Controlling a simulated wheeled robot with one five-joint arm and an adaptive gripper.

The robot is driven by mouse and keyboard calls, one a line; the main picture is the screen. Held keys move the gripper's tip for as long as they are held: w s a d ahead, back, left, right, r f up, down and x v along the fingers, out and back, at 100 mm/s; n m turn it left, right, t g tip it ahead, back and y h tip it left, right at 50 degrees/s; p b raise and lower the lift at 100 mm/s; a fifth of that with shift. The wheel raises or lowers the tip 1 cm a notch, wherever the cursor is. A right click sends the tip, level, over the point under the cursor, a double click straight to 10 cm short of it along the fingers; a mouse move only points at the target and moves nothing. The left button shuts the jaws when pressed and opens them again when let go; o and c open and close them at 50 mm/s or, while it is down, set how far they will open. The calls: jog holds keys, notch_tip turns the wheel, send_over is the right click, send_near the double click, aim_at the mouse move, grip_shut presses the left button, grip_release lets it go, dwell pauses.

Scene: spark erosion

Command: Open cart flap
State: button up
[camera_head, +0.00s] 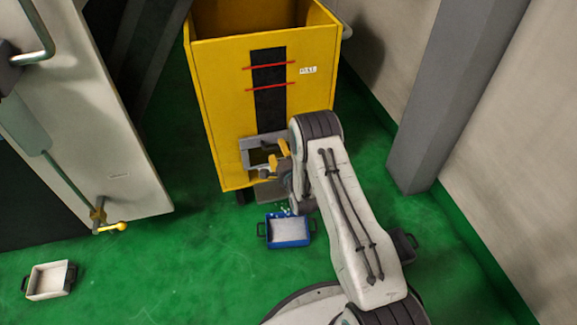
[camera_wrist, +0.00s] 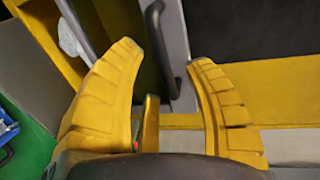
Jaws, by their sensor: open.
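The yellow cart (camera_head: 225,115) stands upright in the middle of the head view. Low on its front is a grey flap frame (camera_head: 246,143) around a dark area; I cannot tell how far the flap is open. My gripper (camera_head: 279,154) is in front of the frame's right part, its yellow fingers apart. In the wrist view my gripper (camera_wrist: 163,58) is open, with a dark bar handle (camera_wrist: 156,35) on a grey plate (camera_wrist: 178,50) between and beyond the fingertips. I see no firm grip on it. My arm hides the cart's lower right.
A blue tray (camera_head: 288,232) with pale contents sits on the green floor below the cart front. A white tray (camera_head: 48,281) is at lower left. A pale panel with a yellow-tipped lever (camera_head: 112,228) stands left. A grey pillar (camera_head: 440,110) and wall are right.

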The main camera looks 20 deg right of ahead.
jog(key=v, duration=0.9)
jog(key=shift+s+r, duration=0.1)
dwell(0.4)
jog(key=s+r+n+g+p, duration=0.2)
jog(key=r+n+g+p, duration=0.15)
jog(key=r+p, duration=1)
jog(key=s+r+n+g+p, duration=0.2)
jog(key=r+n+p, duration=0.35)
jog(key=r, duration=1.55)
jog(key=s+r+n+g+p, duration=0.6)
jog(key=s+r+n+p, duration=0.3)
jog(key=s+r+p, duration=0.8)
jog(key=s+r, duration=0.8)
jog(key=s, duration=0.4)
jog(key=shift+r+g+p, duration=0.3)
jog(key=shift+r+g, duration=0.05)
